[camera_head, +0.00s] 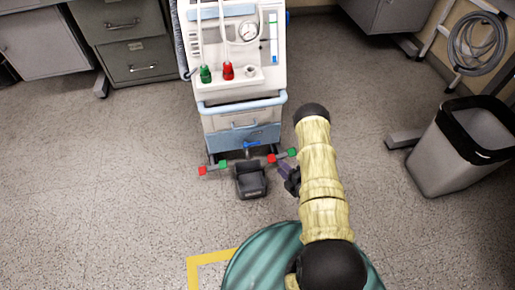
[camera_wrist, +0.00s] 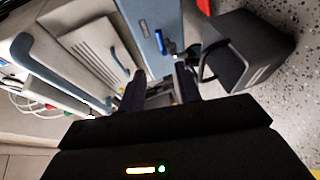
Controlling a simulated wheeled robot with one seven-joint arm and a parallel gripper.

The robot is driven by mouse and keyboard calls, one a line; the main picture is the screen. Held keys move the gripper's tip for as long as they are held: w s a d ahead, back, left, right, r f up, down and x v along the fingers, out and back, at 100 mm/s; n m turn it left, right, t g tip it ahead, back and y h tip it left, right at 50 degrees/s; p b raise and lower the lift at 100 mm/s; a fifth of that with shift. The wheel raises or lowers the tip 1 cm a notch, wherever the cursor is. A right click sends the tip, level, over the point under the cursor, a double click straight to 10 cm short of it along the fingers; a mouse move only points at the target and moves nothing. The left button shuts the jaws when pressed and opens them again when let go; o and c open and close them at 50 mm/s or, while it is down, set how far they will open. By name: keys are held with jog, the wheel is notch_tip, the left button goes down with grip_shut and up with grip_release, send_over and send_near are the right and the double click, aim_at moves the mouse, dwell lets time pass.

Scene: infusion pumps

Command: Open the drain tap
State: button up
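The drain tap (camera_head: 250,145) is a small blue handle low on the front of a white and light-blue pump cart (camera_head: 240,105). In the wrist view the blue tap (camera_wrist: 168,47) sticks out from the blue lower panel (camera_wrist: 152,22), a little beyond my fingers. My gripper (camera_head: 291,180) is low, to the right of and in front of the tap, partly hidden by my arm. In the wrist view its two dark fingers (camera_wrist: 161,88) are apart, with nothing clearly held between them. No contact with the tap is visible.
A small black bucket (camera_head: 251,181) stands below the tap and close to my right finger in the wrist view (camera_wrist: 250,55). Red and green pedals (camera_head: 213,169) flank the cart's base. A grey waste bin (camera_head: 450,160) stands right. The floor at left is clear.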

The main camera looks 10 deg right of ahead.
jog(key=shift+f, duration=0.1)
jog(key=b, duration=0.9)
send_near(252, 144)
jog(key=d+f+x, duration=0.1)
jog(key=d+x, duration=0.1)
jog(key=x, duration=0.5)
jog(key=shift+x, duration=1)
jog(key=shift+a+r, duration=0.1)
jog(key=shift+r, duration=0.2)
jog(key=shift+c, duration=0.2)
grip_shut()
